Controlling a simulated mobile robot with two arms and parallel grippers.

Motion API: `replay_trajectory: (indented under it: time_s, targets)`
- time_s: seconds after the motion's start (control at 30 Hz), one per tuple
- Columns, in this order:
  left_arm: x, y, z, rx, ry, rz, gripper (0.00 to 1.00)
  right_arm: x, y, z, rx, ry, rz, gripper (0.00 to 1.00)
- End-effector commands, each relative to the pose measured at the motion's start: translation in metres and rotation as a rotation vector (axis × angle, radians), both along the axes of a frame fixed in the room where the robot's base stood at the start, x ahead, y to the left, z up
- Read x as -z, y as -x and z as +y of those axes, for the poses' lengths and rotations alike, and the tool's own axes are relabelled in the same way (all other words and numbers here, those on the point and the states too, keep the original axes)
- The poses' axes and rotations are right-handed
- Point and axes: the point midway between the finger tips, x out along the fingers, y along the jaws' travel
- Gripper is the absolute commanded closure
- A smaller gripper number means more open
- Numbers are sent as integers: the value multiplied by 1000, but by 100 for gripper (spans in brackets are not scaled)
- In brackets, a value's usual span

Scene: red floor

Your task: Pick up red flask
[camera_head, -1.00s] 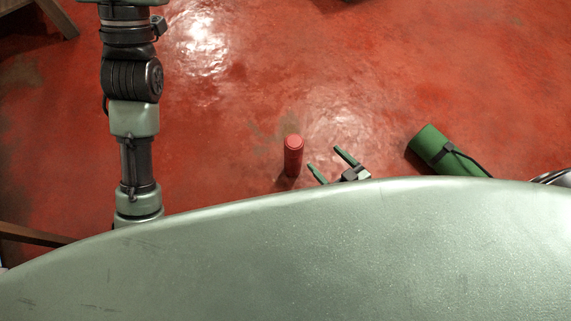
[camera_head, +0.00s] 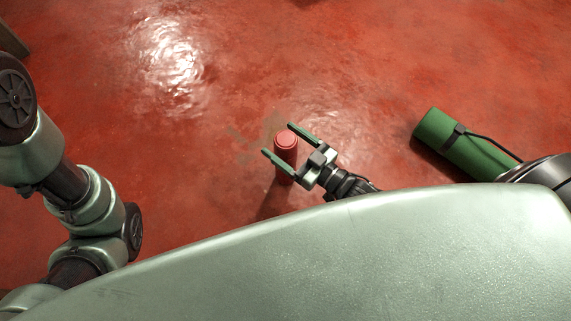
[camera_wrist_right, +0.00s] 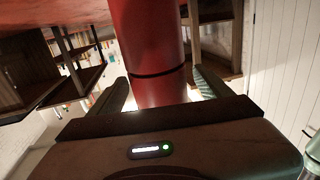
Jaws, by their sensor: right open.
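The red flask (camera_head: 285,146) stands upright on the red floor in the head view. My right gripper (camera_head: 291,142) is open, with its two green-tipped fingers on either side of the flask. In the right wrist view the flask (camera_wrist_right: 152,45) fills the middle, between the two fingers (camera_wrist_right: 158,92), with a dark band around it. I cannot tell whether either finger touches it. My left arm (camera_head: 85,205) comes in at the left of the head view; its gripper is outside the picture.
A rolled green mat (camera_head: 463,142) with a dark strap lies on the floor to the right. My own pale green body covers the bottom of the head view. The red floor beyond and left of the flask is clear. Shelves (camera_wrist_right: 215,40) show in the wrist view.

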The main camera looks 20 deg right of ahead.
Motion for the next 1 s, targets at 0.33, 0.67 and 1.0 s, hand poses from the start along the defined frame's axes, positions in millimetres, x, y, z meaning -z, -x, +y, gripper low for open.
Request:
replay_trajectory:
  time_s: [0.33,0.67,1.0]
  targets:
    - [9,9,-1,-1,-1,-23,41,1,-22,13,0,2,1,21]
    - [9,9,-1,-2,-2,-23,41,1,-21,13,0,2,1,79]
    - [9,9,-1,-1,-2,-24,41,0,-22,13,0,0,-1,100]
